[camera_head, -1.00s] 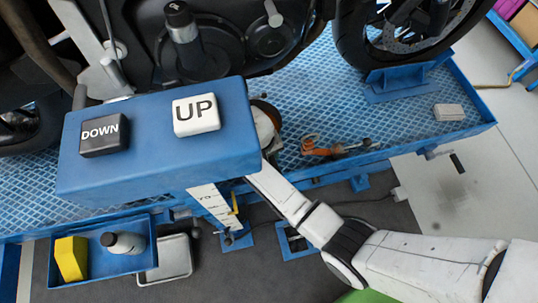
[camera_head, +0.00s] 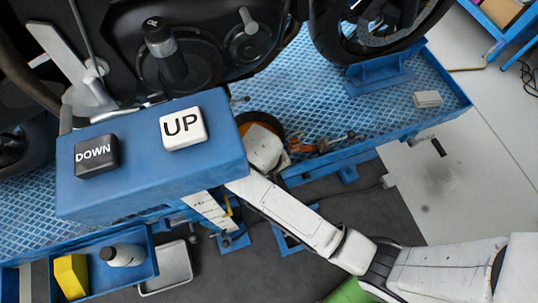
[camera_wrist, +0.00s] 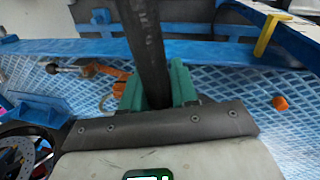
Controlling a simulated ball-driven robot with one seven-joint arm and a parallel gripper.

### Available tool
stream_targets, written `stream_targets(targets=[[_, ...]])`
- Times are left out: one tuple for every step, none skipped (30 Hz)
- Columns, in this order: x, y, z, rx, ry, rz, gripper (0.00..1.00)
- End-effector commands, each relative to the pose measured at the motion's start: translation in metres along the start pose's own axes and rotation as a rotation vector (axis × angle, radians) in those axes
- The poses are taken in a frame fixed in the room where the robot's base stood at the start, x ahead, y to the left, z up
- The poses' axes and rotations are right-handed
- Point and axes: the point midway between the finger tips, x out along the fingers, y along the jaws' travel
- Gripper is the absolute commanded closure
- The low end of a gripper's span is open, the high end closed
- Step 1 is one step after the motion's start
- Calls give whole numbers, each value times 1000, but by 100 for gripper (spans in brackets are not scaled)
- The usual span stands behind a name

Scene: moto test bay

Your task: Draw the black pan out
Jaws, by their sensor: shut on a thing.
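In the wrist view my gripper (camera_wrist: 156,92) has its green fingers closed on both sides of a long dark bar-like piece, which I take as the black pan (camera_wrist: 148,40). It runs from the fingers up past the picture's top edge, so its full shape is cut off. In the head view my white wrist and forearm reach in from the lower right to the blue platform's near edge, and the fingertips are not clear there. A dark curved rim with orange inside shows just beyond the wrist; I cannot tell whether it is the pan.
A blue button box (camera_head: 150,165) with UP and DOWN buttons covers part of the work area. The motorcycle stands on the blue mesh platform (camera_head: 300,100). Orange tools (camera_head: 312,145) lie right of the wrist. A blue tray (camera_head: 100,285) and a grey metal tray (camera_head: 166,268) are lower left.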

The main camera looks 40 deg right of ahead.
Motion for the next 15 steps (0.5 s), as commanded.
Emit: stream_targets(targets=[[-3,1,4,0,3,0,100],[-4,1,7,0,3,0,100],[-6,2,11,0,3,0,100],[-7,2,13,0,3,0,100],[-8,3,15,0,3,0,100],[-9,3,18,0,2,0,100],[-10,3,20,0,2,0,100],[-11,4,22,0,2,0,100],[-12,4,25,0,2,0,100],[-12,4,26,0,2,0,100],[-13,4,28,1,3,0,100],[-14,4,29,1,3,0,100],[-14,5,31,1,4,0,100],[-15,5,32,1,3,0,100],[-15,5,34,1,3,0,100]])
